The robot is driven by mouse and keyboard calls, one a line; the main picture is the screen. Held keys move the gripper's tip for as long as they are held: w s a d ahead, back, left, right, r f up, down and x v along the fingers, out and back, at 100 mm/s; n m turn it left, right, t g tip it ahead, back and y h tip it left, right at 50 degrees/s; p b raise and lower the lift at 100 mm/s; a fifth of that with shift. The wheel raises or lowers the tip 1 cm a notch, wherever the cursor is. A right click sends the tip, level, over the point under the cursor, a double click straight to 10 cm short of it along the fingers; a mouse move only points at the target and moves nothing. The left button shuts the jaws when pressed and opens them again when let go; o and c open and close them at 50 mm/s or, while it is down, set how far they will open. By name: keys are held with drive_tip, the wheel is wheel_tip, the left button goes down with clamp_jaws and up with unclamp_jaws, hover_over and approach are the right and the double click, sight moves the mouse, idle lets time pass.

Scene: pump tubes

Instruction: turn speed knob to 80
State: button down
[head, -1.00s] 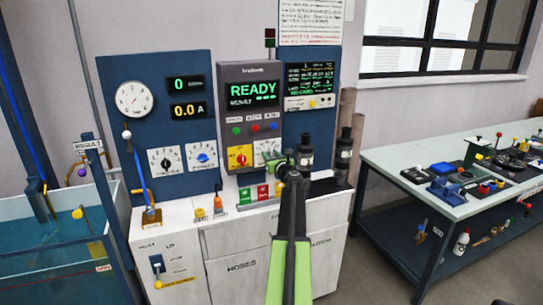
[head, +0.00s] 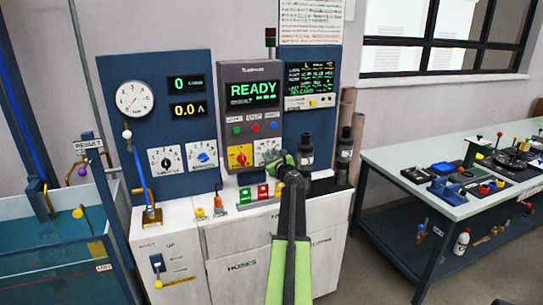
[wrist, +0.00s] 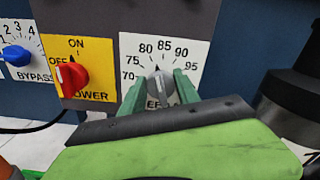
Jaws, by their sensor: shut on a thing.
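The speed knob (wrist: 162,92) is grey and sits on a white dial plate (wrist: 190,52) marked from 70 to 95 in the wrist view. Its pointer tip is up and slightly left, between the 80 and 85 marks. My gripper (wrist: 160,88) has a green finger on each side of the knob and is shut on it. The lower part of the plate and its label are partly hidden by my gripper. In the head view my gripper (head: 279,160) is at the panel and covers the knob; part of the white plate (head: 266,146) shows.
The red power knob (wrist: 72,76) on its yellow plate is close on the left, with the blue bypass knob (wrist: 16,55) beyond it. A black cylinder (wrist: 290,100) stands close on the right. The display (head: 253,93) reads READY.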

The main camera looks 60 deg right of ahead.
drive_tip(key=shift+n, duration=1)
drive_tip(key=c, duration=0.9)
unclamp_jaws()
drive_tip(key=v, duration=1.7)
drive_tip(key=shift+s+a, duration=0.15)
drive_tip(key=shift+a, duration=0.05)
